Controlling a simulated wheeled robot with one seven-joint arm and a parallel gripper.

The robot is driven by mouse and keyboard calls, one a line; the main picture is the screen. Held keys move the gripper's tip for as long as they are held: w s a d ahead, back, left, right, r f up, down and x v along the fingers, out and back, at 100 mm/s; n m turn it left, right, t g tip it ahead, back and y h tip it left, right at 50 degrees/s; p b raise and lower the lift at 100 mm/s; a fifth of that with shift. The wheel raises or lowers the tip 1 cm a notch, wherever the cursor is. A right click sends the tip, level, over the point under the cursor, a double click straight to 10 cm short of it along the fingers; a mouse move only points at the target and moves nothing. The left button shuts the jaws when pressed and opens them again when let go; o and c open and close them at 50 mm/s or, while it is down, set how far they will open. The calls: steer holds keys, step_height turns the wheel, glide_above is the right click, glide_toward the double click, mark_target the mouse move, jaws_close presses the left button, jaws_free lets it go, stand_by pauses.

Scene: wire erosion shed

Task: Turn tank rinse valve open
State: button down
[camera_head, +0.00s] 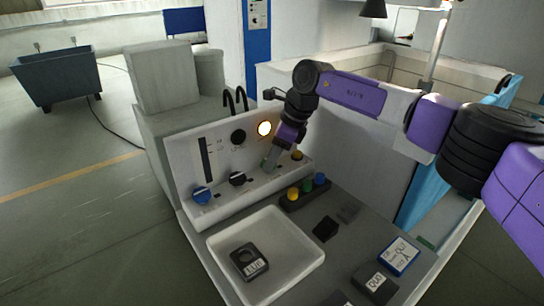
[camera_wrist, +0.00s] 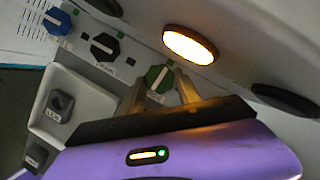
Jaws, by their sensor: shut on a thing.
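A sloped grey panel (camera_head: 185,160) carries a row of rotary knobs. My gripper (camera_head: 268,164) reaches down to the green knob (camera_head: 264,163), which it partly hides in the head view. In the wrist view, my gripper (camera_wrist: 164,92) is shut on the green knob (camera_wrist: 158,76), with one finger on each side; a pale line runs across the knob's face at a slant. A black knob (camera_wrist: 104,46) and a blue knob (camera_wrist: 57,21) sit farther along the row. I cannot read the labels, so I cannot tell which knob is the tank rinse valve.
A lit amber lamp (camera_head: 264,128) is above the green knob. In front are a rack (camera_head: 302,202) of coloured pegs, a white tray (camera_head: 225,268) holding a dark block (camera_head: 248,262), and labelled boxes (camera_head: 401,255).

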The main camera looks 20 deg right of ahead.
steer(key=shift+n, duration=0.5)
steer(key=c, duration=1.1)
jaws_free()
steer(key=shift+w+b+v, duration=0.2)
steer(key=shift+b+v, duration=0.2)
steer(key=shift+v, duration=3.55)
